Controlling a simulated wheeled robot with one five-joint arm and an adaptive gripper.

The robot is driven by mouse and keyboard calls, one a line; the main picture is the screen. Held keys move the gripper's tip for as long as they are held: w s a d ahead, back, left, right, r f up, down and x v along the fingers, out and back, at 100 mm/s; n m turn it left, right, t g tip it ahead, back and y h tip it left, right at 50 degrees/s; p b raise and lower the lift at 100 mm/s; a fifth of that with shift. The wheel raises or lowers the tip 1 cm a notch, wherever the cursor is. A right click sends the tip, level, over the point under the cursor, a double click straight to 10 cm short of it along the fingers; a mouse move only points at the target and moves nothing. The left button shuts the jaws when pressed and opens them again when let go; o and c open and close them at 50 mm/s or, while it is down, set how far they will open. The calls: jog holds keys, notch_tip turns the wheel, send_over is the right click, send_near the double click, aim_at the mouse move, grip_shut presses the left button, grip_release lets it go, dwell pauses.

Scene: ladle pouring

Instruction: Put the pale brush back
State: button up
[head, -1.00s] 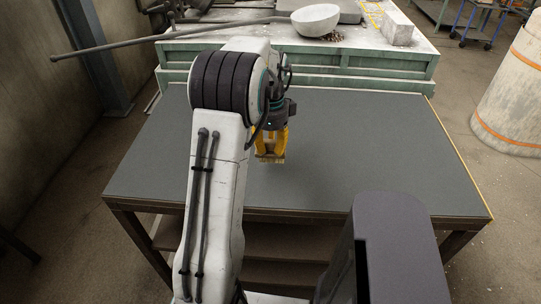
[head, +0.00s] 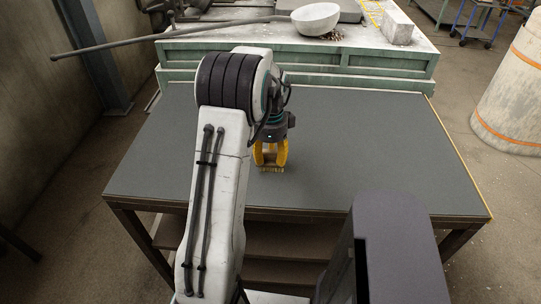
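My gripper (head: 271,163) is over the grey tabletop, just right of my forearm, and points down. Its yellow fingers stand on both sides of a small pale tan brush (head: 270,159) and appear shut on it. The lower edge of the brush shows just below the fingertips, low over the table or touching it; I cannot tell which. The fingers hide part of the brush.
The grey table (head: 370,150) is otherwise bare where it shows. My forearm hides some of the table.

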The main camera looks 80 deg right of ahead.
aim_at(271, 152)
jog(key=shift+o, duration=0.6)
jog(key=shift+r, duration=0.25)
notch_tip(271, 152, up, 12)
